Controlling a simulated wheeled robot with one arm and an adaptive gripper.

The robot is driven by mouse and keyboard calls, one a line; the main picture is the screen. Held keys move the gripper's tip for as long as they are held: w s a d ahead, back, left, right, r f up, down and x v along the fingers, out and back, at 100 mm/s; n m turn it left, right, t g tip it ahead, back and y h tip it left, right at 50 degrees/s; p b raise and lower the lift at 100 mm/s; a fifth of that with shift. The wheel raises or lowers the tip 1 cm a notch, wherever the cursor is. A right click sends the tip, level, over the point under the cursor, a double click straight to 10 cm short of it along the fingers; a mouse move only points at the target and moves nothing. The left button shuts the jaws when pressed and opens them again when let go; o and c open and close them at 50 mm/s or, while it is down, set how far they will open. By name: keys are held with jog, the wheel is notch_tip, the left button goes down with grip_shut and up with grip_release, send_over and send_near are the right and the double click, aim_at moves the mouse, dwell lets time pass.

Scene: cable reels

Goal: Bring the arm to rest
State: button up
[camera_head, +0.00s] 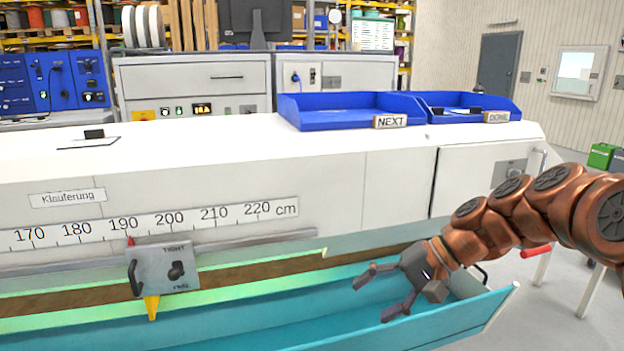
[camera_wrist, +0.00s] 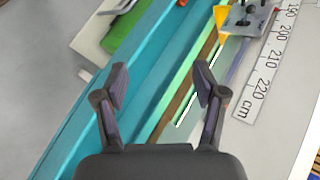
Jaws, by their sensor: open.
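My gripper (camera_head: 376,292) hangs at the end of my copper-coloured arm, over the right part of the teal trough (camera_head: 260,335). It is open with nothing between its fingers. In the wrist view my gripper (camera_wrist: 160,85) shows both fingers spread above the trough (camera_wrist: 152,60), with bare space between them. My arm reaches in from the right edge of the head view, bent downward to the left.
A grey slider (camera_head: 165,270) with a yellow pointer sits on the cm scale (camera_head: 150,223) near 190. Blue trays marked NEXT (camera_head: 340,112) and DONE (camera_head: 470,106) stand on the white machine top.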

jog(key=s+r+n+g+h+p, duration=0.2)
jog(key=s+h+p, duration=0.4)
jog(key=s, duration=1)
jog(key=s+d+h+p, duration=0.1)
jog(key=s+d+p, duration=0.2)
jog(key=s, duration=0.3)
jog(key=s+d+r+n+h+p, duration=0.1)
jog(key=s+d+h+p, duration=0.1)
jog(key=s+d+p, duration=0.1)
jog(key=s+p, duration=0.1)
jog(key=s, duration=0.1)
jog(key=shift+s+d+g+p, duration=0.3)
jog(key=shift+s+g+p, duration=0.05)
jog(key=shift+g, duration=0.05)
